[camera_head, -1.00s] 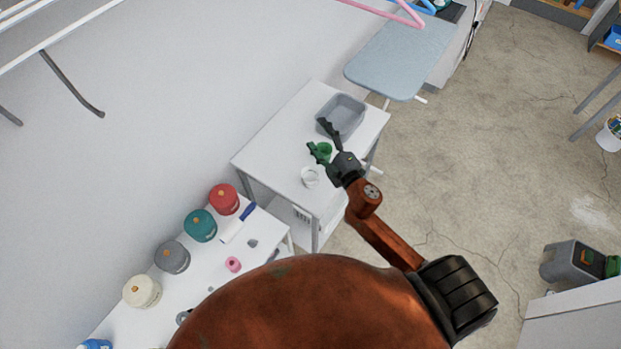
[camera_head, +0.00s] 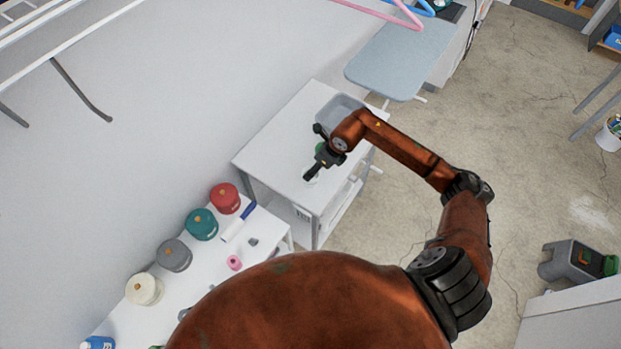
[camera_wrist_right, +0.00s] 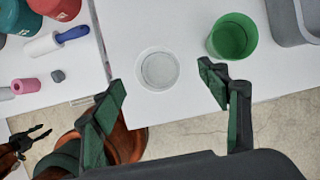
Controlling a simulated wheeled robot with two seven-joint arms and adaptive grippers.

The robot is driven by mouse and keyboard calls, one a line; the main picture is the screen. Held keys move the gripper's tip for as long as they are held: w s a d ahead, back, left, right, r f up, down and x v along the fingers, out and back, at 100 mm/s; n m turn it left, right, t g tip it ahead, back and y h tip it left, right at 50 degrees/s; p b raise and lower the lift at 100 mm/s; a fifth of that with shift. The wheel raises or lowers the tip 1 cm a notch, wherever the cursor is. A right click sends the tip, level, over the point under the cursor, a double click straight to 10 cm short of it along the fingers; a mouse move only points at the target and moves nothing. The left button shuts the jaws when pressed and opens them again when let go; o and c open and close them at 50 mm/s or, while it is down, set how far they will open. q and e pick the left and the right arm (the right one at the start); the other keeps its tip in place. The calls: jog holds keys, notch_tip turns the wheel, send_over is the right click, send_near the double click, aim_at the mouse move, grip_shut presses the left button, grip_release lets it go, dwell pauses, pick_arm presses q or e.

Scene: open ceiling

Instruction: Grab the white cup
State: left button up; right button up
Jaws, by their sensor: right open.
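The white cup (camera_wrist_right: 158,69) stands upright on the white table (camera_wrist_right: 185,20), seen from above in the right wrist view. In the head view my gripper and arm mostly hide it. My right gripper (camera_wrist_right: 162,80) is open and empty, its two green-padded fingers apart on either side of the cup's near side, not closed on it. In the head view my right gripper (camera_head: 313,154) hangs over the table. A green cup (camera_wrist_right: 233,36) stands right of the white cup, close to the right finger. Black fingers of my left gripper (camera_wrist_right: 38,138) show at the lower left of the wrist view.
A grey bin (camera_head: 337,109) stands at the table's back end. A lower white table (camera_head: 215,268) at the left holds red, teal, grey and cream canisters, a lint roller (camera_head: 238,222) and a pink roll (camera_head: 234,263). An ironing board (camera_head: 400,60) stands behind.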

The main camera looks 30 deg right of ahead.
aim_at(314, 182)
jog(key=x, duration=0.6)
jog(key=shift+s+a+f+p, duration=0.2)
jog(key=shift+f+p, duration=0.1)
jog(key=shift+p, duration=0.1)
jog(key=shift+c, duration=0.6)
jog(key=c, duration=0.9)
jog(key=shift+r, duration=0.1)
